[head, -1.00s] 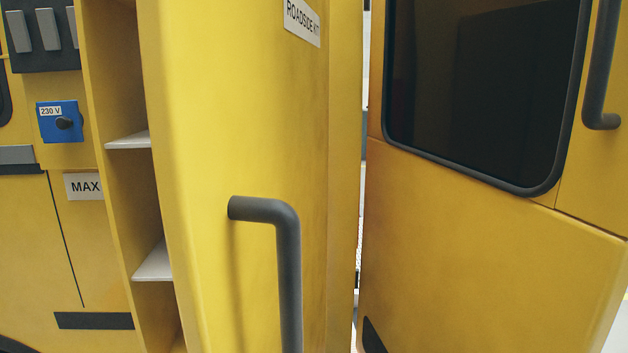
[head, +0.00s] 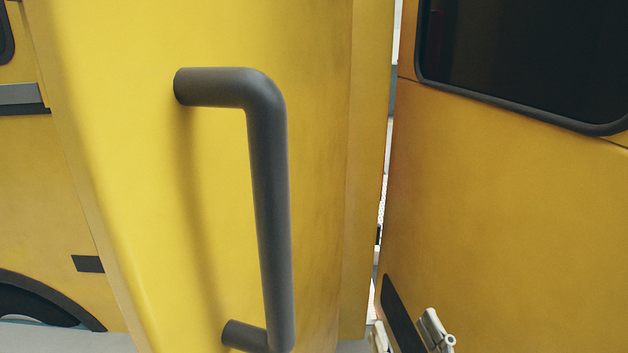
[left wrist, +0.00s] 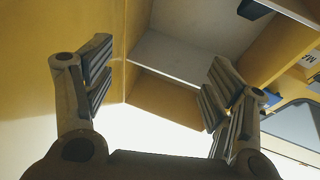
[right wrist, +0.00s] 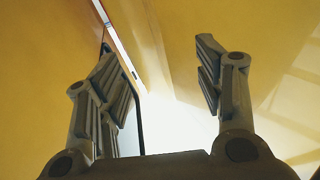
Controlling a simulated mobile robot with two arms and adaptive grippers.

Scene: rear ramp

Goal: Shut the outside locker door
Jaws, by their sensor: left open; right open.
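The yellow locker door (head: 220,200) fills the middle of the head view, with a dark grey bar handle (head: 270,180) on its face. How far the door stands open is hard to tell. My right gripper (head: 408,328) is open at the bottom of the head view, right of the door and handle. The right wrist view shows its fingers (right wrist: 158,62) empty between yellow panels. My left gripper (left wrist: 160,62) is outside the head view. In the left wrist view it is open and empty, near a white shelf (left wrist: 165,60) and yellow walls.
A yellow vehicle panel with a dark window (head: 530,55) stands at the right, across a narrow gap from the locker door. A wheel arch (head: 45,300) is at the lower left. Pale floor shows at the bottom left.

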